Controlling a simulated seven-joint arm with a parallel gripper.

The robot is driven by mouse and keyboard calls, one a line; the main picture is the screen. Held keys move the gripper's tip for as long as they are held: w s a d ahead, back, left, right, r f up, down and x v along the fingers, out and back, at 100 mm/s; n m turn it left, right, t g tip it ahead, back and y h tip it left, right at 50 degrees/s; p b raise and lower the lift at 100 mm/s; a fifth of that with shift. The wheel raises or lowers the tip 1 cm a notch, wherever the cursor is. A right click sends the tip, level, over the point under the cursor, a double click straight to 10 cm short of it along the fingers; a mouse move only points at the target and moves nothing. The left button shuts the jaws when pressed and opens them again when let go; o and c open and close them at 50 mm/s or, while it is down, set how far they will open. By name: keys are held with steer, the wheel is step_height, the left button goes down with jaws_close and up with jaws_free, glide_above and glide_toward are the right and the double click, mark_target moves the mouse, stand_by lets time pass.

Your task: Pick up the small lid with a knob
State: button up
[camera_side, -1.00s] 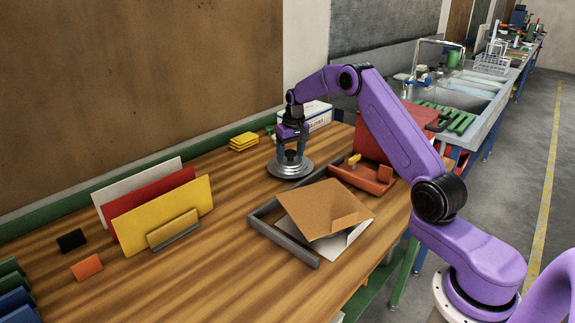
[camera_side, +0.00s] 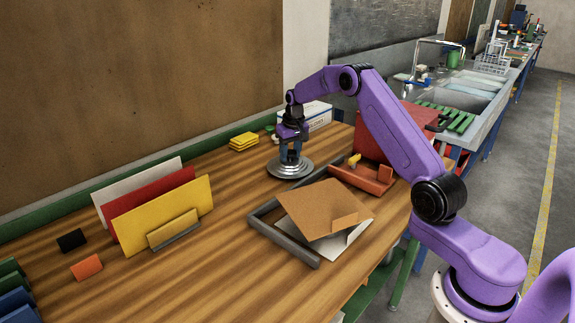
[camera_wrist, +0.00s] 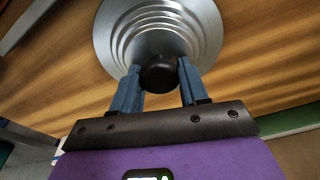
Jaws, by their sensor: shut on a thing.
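The small lid (camera_side: 291,168) is a round silvery metal disc with stepped rings, and it lies on the wooden table in the side view. It also shows in the wrist view (camera_wrist: 205,28), with its black knob (camera_wrist: 159,73) between my fingers. My gripper (camera_side: 291,152) points down over the lid's middle. In the wrist view my gripper (camera_wrist: 160,80) has its two blue fingers on either side of the knob, shut on it. The lid appears to rest on the table; no gap shows beneath it.
A grey tray (camera_side: 285,243) with brown and white sheets stands in front of the lid. A red-orange box (camera_side: 372,181) is to the right. Yellow pads (camera_side: 243,141) and a white carton (camera_side: 318,117) lie behind. Bare table is to the lid's left.

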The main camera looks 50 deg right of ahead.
mark_target(290, 151)
steer(key=shift+r, duration=1.8)
steer(key=shift+s+r, duration=0.1)
